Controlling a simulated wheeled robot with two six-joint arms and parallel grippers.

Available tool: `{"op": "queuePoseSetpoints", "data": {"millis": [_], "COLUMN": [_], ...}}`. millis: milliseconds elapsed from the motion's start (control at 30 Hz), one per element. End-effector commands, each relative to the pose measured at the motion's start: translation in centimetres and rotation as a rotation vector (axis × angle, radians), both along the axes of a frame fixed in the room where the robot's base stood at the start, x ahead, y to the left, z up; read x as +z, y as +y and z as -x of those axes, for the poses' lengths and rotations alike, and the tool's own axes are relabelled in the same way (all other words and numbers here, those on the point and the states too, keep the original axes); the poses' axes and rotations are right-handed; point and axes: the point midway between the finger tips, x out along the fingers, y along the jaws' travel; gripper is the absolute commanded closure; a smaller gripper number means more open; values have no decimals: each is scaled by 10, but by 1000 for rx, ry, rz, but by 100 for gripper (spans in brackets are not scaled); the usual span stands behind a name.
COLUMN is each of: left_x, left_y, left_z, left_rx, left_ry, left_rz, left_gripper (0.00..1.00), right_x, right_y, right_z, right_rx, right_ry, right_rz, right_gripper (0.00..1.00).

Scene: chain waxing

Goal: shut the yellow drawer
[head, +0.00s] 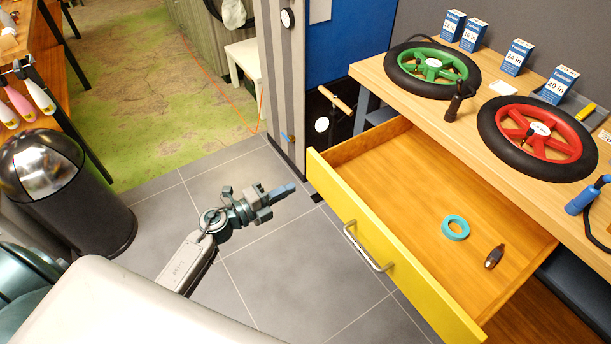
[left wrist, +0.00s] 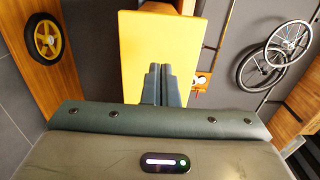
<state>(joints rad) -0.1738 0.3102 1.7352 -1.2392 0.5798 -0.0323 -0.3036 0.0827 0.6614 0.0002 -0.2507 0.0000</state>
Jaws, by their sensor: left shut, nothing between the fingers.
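The yellow drawer (head: 375,262) under the wooden workbench (head: 400,88) is pulled out wide, with its wooden inside exposed. A silver bar handle (head: 368,248) is on its yellow front. A turquoise ring (head: 455,228) and a small dark item (head: 494,257) lie inside, apart. My left gripper (head: 284,191) is shut and empty, left of the drawer front, pointing right; no contact shows. Its closed fingers (left wrist: 162,85) show in the left wrist view before a yellow panel (left wrist: 160,40); I cannot tell whether that is the drawer front. My right gripper is out of view.
Green-rimmed (head: 433,66) and red-rimmed (head: 537,139) wheels lie on the bench beside several blue boxes (head: 513,57). A striped post (head: 284,85) stands behind the drawer's left end. A dark bin (head: 75,205) stands left. Tiled floor (head: 285,265) is open before the drawer.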

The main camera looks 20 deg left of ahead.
Motion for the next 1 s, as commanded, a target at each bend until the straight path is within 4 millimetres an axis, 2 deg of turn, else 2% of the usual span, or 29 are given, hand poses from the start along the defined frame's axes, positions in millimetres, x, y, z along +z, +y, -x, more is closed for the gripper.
{"op": "queuePoseSetpoints", "data": {"millis": [133, 367, 1000], "left_x": [4, 1, 0], "left_y": [-18, -33, -38], "left_z": [-25, -47, -53], "left_rx": [2, 2, 2], "left_ry": [-1, 0, 0], "left_rz": [6, 1, 2], "left_gripper": [100, 100, 100], "right_x": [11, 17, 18], "right_y": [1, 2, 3], "right_z": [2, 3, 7], "right_rx": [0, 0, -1], "right_ry": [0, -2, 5], "right_rz": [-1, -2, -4], "right_gripper": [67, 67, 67]}}
